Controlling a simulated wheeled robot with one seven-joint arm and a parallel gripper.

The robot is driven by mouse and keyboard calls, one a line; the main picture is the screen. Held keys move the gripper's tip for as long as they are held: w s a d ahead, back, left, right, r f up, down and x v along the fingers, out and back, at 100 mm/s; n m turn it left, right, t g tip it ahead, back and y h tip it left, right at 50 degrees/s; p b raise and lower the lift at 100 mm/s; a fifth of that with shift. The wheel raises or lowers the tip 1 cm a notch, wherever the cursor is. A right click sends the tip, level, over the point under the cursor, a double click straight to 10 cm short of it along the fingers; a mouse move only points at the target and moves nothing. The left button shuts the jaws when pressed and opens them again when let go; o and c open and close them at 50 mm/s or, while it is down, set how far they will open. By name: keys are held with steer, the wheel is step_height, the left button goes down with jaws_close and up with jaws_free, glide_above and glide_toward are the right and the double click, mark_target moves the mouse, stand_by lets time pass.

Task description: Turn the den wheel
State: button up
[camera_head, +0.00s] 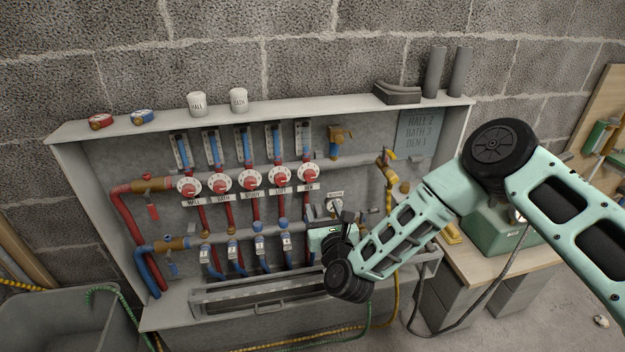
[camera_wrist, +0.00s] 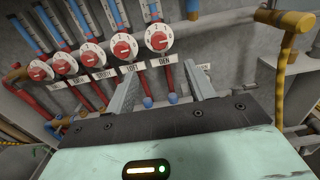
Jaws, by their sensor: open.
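The den wheel (camera_head: 308,174) is the rightmost of a row of red-and-white numbered dials on the manifold. In the wrist view the den wheel (camera_wrist: 158,40) shows above a plate (camera_wrist: 168,61) reading DEN. My gripper (camera_wrist: 162,76) is open and empty, its two fingers on either side of the DEN plate in the picture and pointing toward the panel. It is apart from the wheel. In the head view my gripper (camera_head: 325,214) is below and slightly right of the wheel, and the wrist partly hides the fingers.
A plate (camera_head: 418,133) lists HALL 2, BATH 3 and a DEN line. The other dials (camera_head: 249,178) sit close on the left. Labelled cups (camera_head: 197,103) stand on the shelf. A green box (camera_head: 497,228) sits on the right bench.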

mark_target(311, 178)
steer(key=p+x, duration=0.1)
steer(key=x, duration=1.2)
steer(key=shift+w+a, duration=0.1)
steer(key=shift+f, duration=0.1)
steer(key=c, duration=1)
